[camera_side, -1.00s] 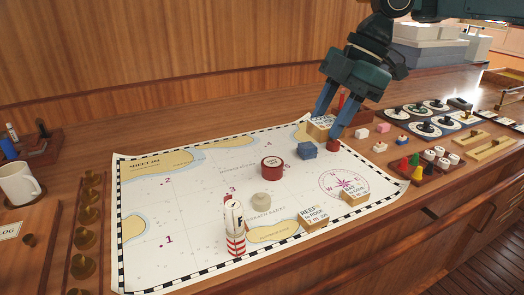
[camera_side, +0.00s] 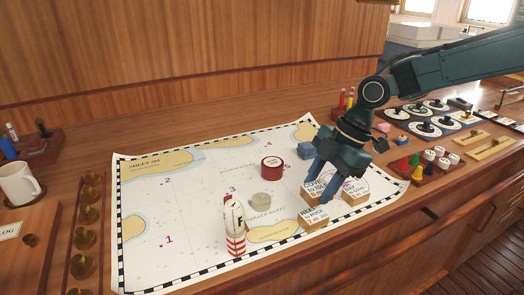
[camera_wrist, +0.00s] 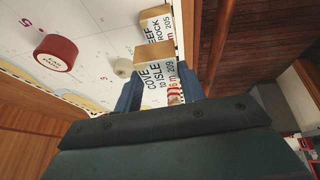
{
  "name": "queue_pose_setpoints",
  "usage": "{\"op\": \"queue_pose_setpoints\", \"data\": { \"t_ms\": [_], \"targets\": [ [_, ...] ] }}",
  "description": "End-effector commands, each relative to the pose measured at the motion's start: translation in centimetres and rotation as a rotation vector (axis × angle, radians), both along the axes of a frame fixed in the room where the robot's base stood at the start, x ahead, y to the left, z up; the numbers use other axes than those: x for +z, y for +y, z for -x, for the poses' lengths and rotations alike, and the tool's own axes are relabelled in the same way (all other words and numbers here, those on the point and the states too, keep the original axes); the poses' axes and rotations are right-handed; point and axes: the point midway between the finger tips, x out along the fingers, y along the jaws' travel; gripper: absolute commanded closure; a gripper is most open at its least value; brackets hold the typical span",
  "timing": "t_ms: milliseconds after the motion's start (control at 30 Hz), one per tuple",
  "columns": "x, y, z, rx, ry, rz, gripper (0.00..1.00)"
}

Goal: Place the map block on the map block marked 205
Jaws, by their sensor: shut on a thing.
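My gripper (camera_side: 318,193) is shut on the map block lettered COVE to ISLE (camera_side: 314,186), which reads 209 in the wrist view (camera_wrist: 155,68).
The BAY block (camera_side: 355,191) lies close to the right of the 205 block.

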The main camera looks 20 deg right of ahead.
Motion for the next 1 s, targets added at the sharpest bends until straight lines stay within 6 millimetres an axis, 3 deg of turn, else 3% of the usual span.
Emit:
{"op": "queue_pose_setpoints", "data": {
  "t_ms": [267,633,1000],
  "targets": [
    [-0.5,0.0,0.0,-0.001,0.001,0.000,0.86],
    [-4.2,0.0,0.0,0.000,0.002,0.001,0.86],
    [-4.5,0.0,0.0,0.000,0.000,0.001,0.86]
  ]
}}
